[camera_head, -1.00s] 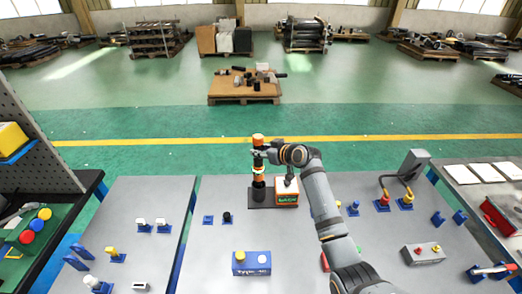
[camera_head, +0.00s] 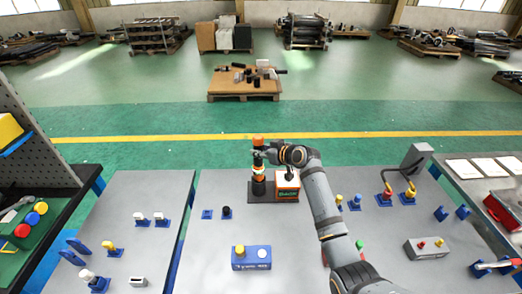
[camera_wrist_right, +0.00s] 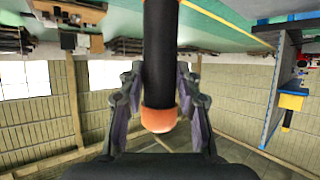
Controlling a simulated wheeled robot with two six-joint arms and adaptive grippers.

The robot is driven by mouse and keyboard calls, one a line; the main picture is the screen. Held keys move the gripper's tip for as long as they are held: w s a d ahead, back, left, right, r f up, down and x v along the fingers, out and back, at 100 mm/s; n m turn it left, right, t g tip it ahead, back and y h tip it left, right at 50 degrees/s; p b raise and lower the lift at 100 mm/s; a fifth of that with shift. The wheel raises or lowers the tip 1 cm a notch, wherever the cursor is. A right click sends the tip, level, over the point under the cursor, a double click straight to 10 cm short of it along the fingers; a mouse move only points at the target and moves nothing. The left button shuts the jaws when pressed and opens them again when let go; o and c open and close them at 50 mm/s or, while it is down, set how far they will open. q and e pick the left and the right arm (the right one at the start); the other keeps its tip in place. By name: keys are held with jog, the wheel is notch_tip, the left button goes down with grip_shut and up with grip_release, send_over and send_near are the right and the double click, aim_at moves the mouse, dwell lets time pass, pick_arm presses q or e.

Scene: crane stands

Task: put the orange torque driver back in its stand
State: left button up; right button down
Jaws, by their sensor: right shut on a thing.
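The orange torque driver (camera_head: 258,142) stands upright, with an orange cap on top and a dark shaft below. My right gripper (camera_head: 261,158) is shut on it just below the cap. In the right wrist view, the fingers (camera_wrist_right: 160,105) flank its black body beside the orange end. The stand has a dark base plate (camera_head: 265,200) and a black upright holder (camera_head: 258,188) directly below the driver. An orange and white box (camera_head: 287,187) sits on the same plate. The driver lines up with the holder; I cannot tell how deep it sits. My left gripper is out of view.
A blue box (camera_head: 251,259) with a yellow knob stands in front on the grey table. Small blue holders (camera_head: 207,214) are left of the stand. A cable fixture (camera_head: 398,194) and grey switch box (camera_head: 428,247) are on the right. The table's front left is mostly clear.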

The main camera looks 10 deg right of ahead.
aim_at(261, 158)
jog(key=shift+f+b, duration=1.2)
jog(key=shift+f, duration=0.3)
jog(key=c, duration=0.8)
grip_release()
jog(key=shift+c, duration=0.2)
jog(key=shift+s+f, duration=0.1)
jog(key=shift+f, duration=0.15)
jog(key=shift+s+d+r+p, duration=0.1)
jog(key=shift+s+r+p, duration=0.05)
jog(key=shift+r+p, duration=0.2)
jog(key=p+v, duration=0.3)
jog(key=v, duration=0.1)
jog(key=shift+s+d, duration=0.15)
jog(key=shift+s, duration=0.1)
